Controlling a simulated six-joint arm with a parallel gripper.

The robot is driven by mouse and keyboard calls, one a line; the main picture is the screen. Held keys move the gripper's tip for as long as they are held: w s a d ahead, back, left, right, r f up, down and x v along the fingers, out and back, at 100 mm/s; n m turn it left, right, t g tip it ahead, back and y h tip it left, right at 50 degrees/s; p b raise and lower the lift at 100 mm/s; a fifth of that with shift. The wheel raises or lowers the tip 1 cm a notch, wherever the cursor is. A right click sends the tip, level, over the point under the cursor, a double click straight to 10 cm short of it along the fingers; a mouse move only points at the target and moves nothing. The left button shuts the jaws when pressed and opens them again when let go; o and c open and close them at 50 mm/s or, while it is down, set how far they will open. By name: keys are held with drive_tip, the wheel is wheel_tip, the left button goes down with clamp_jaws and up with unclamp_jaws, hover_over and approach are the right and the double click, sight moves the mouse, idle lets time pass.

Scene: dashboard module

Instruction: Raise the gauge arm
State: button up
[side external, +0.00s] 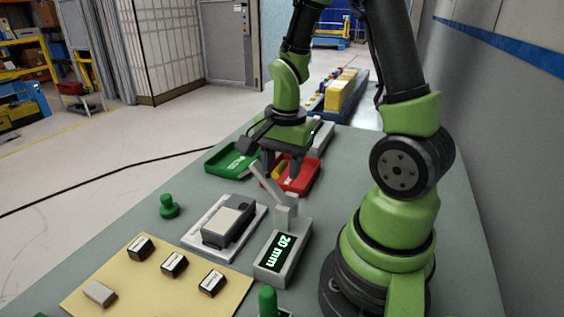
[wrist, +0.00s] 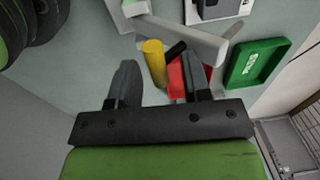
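The gauge (side external: 277,262) is a grey box with a lit display reading "20 mm" and a short post. Its light grey gauge arm (side external: 265,181) slants from the post up to the left. In the wrist view, the gauge arm (wrist: 185,36) crosses just beyond my fingertips, its rounded end toward the right finger. My gripper (side external: 280,172) is above the red tray, close to the arm's raised end. It also shows in the wrist view (wrist: 160,72), where its fingers are wide apart with nothing held. I cannot tell whether a finger touches the gauge arm.
A red tray (side external: 304,181) with a yellow cylinder (wrist: 154,62) lies below my gripper. A green tray (side external: 226,164) is to its left. A device on a white plate (side external: 193,237), a green knob (side external: 168,207) and a tan mat (side external: 135,298) with several blocks are nearer.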

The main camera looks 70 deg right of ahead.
drive_tip(key=o, duration=0.3)
drive_tip(key=shift+s+a+f+g, duration=0.15)
drive_tip(key=shift+s+f, duration=0.1)
drive_tip(key=shift+s, duration=0.15)
drive_tip(key=shift+s+a+f+g, duration=0.1)
drive_tip(key=shift+s+f+g, duration=0.1)
drive_tip(key=shift+s, duration=0.2)
drive_tip(key=shift+w+d+r, duration=0.15)
drive_tip(key=shift+w+d, duration=0.05)
drive_tip(key=shift+w, duration=0.1)
drive_tip(key=shift+c, duration=0.6)
drive_tip(key=shift+s+r, duration=0.2)
drive_tip(key=shift+r, duration=0.15)
drive_tip(key=shift+c, duration=0.9)
drive_tip(key=s+r, duration=0.5)
drive_tip(key=r, duration=0.4)
drive_tip(key=shift+s, duration=0.15)
drive_tip(key=shift+r, duration=0.2)
wheel_tip(320, 180, up, 10)
drive_tip(key=shift+s+f, duration=0.15)
drive_tip(key=shift+s, duration=0.1)
drive_tip(key=shift+a, duration=0.1)
